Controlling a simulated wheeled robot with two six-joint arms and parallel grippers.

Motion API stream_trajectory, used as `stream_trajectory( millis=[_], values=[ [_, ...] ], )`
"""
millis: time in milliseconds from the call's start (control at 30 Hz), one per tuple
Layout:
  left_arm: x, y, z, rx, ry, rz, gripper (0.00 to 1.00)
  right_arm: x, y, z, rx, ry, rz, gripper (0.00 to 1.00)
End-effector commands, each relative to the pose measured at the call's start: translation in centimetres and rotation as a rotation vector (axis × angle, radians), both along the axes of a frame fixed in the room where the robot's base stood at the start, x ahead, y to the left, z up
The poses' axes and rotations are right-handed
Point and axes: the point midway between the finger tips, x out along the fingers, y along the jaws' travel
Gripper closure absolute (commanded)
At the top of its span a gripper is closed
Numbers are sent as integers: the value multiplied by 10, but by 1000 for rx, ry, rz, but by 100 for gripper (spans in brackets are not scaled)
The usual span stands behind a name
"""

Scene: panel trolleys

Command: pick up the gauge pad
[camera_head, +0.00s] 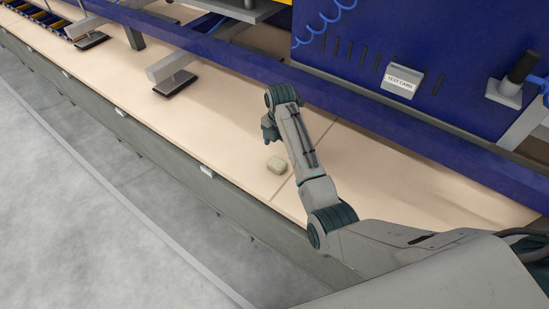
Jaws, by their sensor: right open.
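My right arm reaches in from the lower right, and my right gripper (268,134) points down over the bench, a little beyond the block in the picture. The gripper is open, small and dark in this view, and apart from the block. Its fingertips are hard to make out. My left gripper is not in view.
A dark blue beam (232,62) runs above the bench behind my gripper. A blue panel (420,45) carries a "TEST CARD" holder (402,81). Metal brackets with black feet (175,84) stand farther left. The bench top (215,115) left of the block is clear.

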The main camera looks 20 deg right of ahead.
Motion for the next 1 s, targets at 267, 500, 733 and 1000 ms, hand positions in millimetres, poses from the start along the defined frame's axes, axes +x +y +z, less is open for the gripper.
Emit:
stream_trajectory(
  millis=[267, 500, 733, 1000],
  values=[
    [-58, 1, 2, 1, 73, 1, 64, 0, 0, -35, 0, 0, -2, 18],
    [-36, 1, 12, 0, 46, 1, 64, 2, 5, -57, 0, 4, -2, 18],
    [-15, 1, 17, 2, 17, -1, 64, 4, 7, -85, -1, 1, -3, 18],
    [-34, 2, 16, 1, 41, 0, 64, 4, 6, -89, 0, -1, -3, 18]
  ],
)
